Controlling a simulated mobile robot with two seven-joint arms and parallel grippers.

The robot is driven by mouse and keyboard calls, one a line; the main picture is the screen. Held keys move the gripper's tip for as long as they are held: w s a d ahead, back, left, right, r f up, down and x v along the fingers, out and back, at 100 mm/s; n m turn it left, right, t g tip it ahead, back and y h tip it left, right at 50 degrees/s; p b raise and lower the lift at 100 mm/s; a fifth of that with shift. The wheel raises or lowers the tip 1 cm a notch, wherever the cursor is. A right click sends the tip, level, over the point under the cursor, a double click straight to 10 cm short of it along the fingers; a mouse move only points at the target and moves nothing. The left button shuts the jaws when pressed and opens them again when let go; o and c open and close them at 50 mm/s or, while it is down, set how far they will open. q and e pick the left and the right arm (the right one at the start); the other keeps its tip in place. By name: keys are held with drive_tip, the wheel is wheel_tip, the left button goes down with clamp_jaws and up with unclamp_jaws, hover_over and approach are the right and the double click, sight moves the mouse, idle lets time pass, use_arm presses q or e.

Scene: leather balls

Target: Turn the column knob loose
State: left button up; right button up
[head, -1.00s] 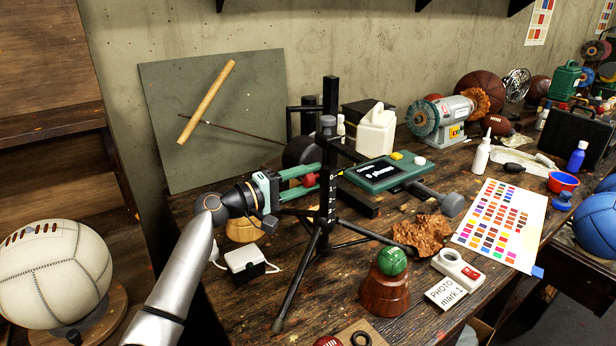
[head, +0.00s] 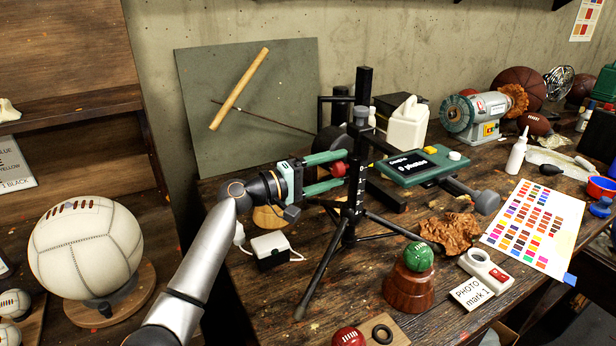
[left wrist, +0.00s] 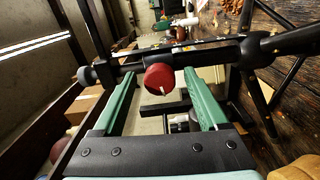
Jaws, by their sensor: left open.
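The column knob (head: 340,169) is a small red knob with a white mark on the side of the black upright column (head: 361,130). It also shows near the middle of the left wrist view (left wrist: 158,79). My left gripper (head: 328,171) is open, its two green fingers reaching toward the column, one above and one below the knob in the head view. In the left wrist view the fingers (left wrist: 160,88) lie on both sides of the knob, with gaps visible. My right gripper is not in view.
The column stands on a tripod (head: 325,268) on the wooden bench and carries a side arm. A green ball on a brown stand (head: 409,288) and a white-topped box (head: 271,250) are near the tripod legs.

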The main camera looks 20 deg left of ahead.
use_arm(q)
drive_tip(key=b+v, duration=0.2)
drive_tip(key=v, duration=0.9)
drive_tip(key=shift+s, duration=0.15)
drive_tip(key=shift+a, duration=0.1)
